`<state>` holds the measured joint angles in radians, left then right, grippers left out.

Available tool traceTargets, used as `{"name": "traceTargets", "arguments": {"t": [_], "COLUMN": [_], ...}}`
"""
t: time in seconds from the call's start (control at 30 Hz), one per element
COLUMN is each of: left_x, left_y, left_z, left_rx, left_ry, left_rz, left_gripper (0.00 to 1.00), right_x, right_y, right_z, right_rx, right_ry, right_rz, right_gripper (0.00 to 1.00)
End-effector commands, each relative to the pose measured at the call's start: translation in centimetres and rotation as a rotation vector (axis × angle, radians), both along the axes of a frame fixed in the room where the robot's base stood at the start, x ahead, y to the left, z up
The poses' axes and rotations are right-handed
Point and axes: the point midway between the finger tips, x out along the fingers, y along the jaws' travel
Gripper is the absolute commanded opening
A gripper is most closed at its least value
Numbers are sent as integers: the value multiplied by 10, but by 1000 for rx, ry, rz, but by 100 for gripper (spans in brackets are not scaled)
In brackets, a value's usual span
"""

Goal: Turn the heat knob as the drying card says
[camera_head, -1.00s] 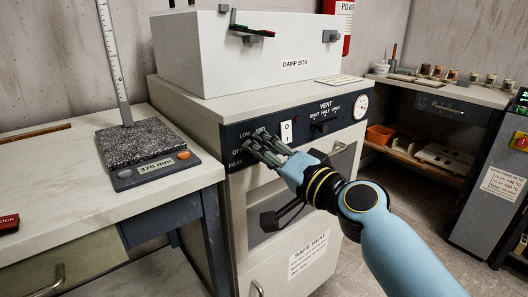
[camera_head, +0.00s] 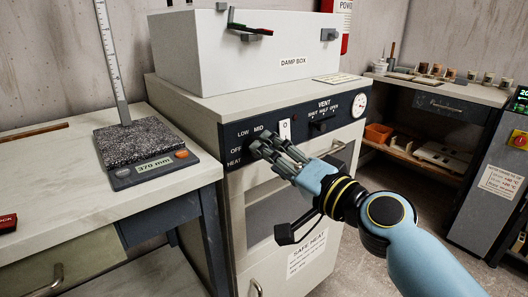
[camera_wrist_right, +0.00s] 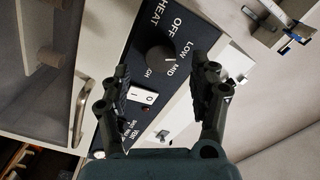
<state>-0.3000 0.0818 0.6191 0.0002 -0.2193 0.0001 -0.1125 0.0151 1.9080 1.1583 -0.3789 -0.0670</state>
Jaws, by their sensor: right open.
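The heat knob (camera_wrist_right: 157,57) is a dark round dial on the black control panel (camera_wrist_right: 133,60), with OFF, LOW, MID and a partly hidden HIGH printed around it. Its pale pointer mark faces the LOW and MID side; I cannot tell exactly which label it meets. My right gripper (camera_head: 262,145) is open in front of the panel's left end. In the wrist view its fingers (camera_wrist_right: 163,85) stand apart, on either side of the knob and seemingly clear of it. A pale card (camera_head: 338,78) lies on the cabinet top; its text is unreadable. My left gripper is not in view.
A white rocker switch (camera_head: 285,130) and a vent control (camera_head: 321,126) sit right of the knob. The damp box (camera_head: 245,50) stands on top.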

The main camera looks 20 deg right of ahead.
Motion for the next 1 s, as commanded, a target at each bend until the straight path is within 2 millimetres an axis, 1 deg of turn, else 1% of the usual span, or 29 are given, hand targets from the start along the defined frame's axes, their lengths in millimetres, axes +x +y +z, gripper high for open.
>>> {"name": "traceTargets", "arguments": {"t": [0.03, 0.2, 0.3, 0.4, 0.57, 1.0], "left_x": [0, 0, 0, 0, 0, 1], "left_y": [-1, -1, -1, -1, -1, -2], "left_z": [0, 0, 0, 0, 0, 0], "left_rx": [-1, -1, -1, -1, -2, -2], "left_ry": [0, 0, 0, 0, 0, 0], "left_rz": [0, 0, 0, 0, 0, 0], "left_gripper": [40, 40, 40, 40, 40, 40], "right_x": [-13, -48, -64, -74, -79, -79], "right_y": [-5, -17, -23, -27, -29, -29], "right_z": [-2, -1, -2, -1, 0, 1], "right_rx": [-4, -3, -2, -2, -1, 0], "right_ry": [3, 3, 4, 2, 1, -2], "right_rz": [0, 0, 1, 0, 0, 0], "right_gripper": [62, 62, 62, 62, 62, 62]}}
